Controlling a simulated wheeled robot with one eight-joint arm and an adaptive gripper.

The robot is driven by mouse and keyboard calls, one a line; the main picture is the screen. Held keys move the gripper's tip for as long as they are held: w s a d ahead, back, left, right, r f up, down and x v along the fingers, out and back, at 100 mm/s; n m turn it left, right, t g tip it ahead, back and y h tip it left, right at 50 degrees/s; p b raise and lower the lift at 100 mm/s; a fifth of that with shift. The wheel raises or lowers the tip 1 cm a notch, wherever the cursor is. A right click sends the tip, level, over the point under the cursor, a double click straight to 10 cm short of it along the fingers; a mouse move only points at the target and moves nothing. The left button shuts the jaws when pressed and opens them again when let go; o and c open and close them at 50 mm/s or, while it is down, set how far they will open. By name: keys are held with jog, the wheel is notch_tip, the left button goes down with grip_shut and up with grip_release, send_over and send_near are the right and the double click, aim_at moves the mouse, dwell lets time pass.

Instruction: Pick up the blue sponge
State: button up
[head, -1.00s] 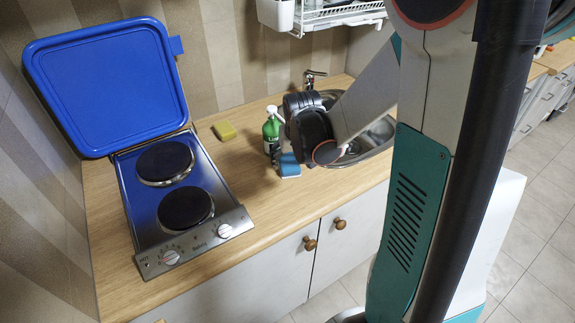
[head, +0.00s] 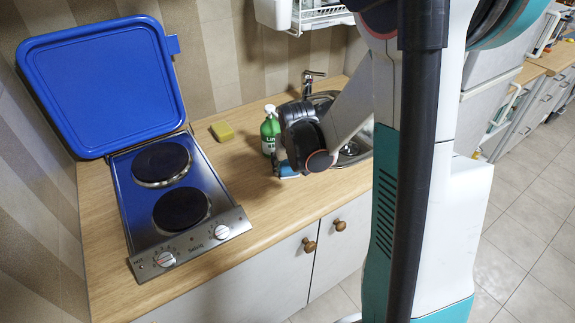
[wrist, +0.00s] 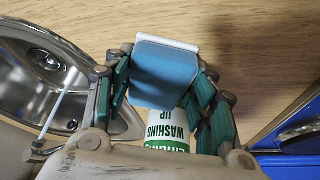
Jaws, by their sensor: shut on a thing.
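The blue sponge (wrist: 165,75) has a white layer along one edge and sits between the two fingers of my gripper (wrist: 160,85) in the wrist view. The fingers are shut on its sides. In the head view the blue sponge (head: 287,170) shows only in part on or just above the wooden counter, below my gripper (head: 290,160). My wrist and forearm hide the rest of it. I cannot tell whether it still touches the counter.
A green and white washing-up bottle (head: 270,131) stands close beside my gripper. A yellow sponge (head: 222,130) lies behind on the counter (head: 240,185). The hob (head: 180,205) with its raised blue lid (head: 105,85) is at left. The sink (wrist: 50,70) is on the other side.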

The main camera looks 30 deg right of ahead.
jog(key=shift+r, duration=0.1)
jog(key=shift+r+p, duration=0.35)
jog(key=shift+r, duration=0.2)
jog(key=p+v, duration=0.1)
jog(key=v, duration=0.1)
jog(key=shift+s+r, duration=0.1)
jog(key=shift+r, duration=0.25)
jog(key=s+a+p, duration=0.1)
jog(key=s+a, duration=0.1)
jog(key=s, duration=0.3)
jog(key=s+a, duration=0.2)
jog(key=s, duration=0.3)
jog(key=s+a+p, duration=0.1)
jog(key=s+a, duration=0.1)
jog(key=s, duration=0.4)
jog(key=shift+f+p, duration=0.1)
jog(key=shift+p, duration=0.25)
jog(key=shift+o, duration=0.3)
